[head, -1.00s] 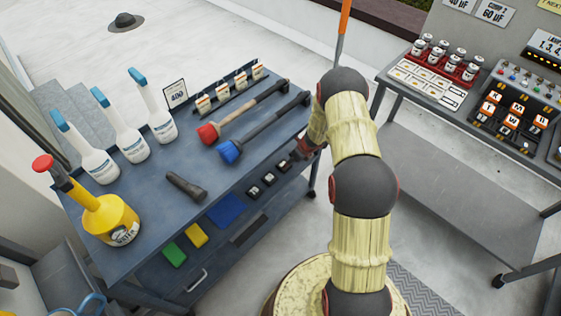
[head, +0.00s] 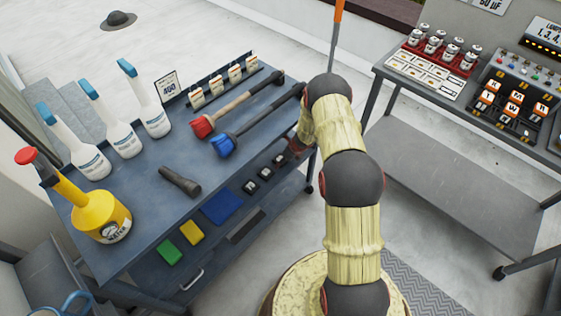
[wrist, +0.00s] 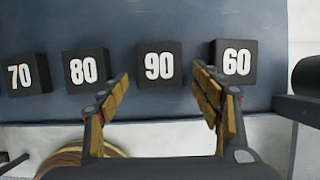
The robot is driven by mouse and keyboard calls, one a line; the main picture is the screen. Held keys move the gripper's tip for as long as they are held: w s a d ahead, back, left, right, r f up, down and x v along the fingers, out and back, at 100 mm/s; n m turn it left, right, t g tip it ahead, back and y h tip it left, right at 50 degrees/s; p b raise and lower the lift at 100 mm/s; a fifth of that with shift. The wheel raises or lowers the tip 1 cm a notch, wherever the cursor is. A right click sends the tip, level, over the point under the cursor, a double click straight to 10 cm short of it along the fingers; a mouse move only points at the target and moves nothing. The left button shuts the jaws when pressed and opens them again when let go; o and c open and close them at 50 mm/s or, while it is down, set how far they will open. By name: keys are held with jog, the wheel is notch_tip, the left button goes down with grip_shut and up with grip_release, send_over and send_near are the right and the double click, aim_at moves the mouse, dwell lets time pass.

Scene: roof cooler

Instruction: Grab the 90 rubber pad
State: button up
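The 90 rubber pad (wrist: 159,64) is a black block with white digits, in a row on the blue surface in the wrist view. The 80 pad (wrist: 83,67) and the 70 pad (wrist: 27,73) lie to its left, and the 60 pad (wrist: 234,62) to its right. My gripper (wrist: 161,88) is open and empty. Its yellow-padded fingers come up from below, one on each side of the 90 pad in the picture. The left fingertip overlaps the 80 pad's edge, the right one the 60 pad's edge. In the head view my gripper (head: 298,146) is partly hidden by my arm.
Small black pads (head: 265,173) show on the blue cart's (head: 160,216) lower level in the head view, their numbers too small to read. A grey table (head: 447,158) is at right.

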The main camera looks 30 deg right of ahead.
jog(key=c, duration=1.1)
jog(key=shift+c, duration=0.3)
jog(key=shift+r, duration=0.15)
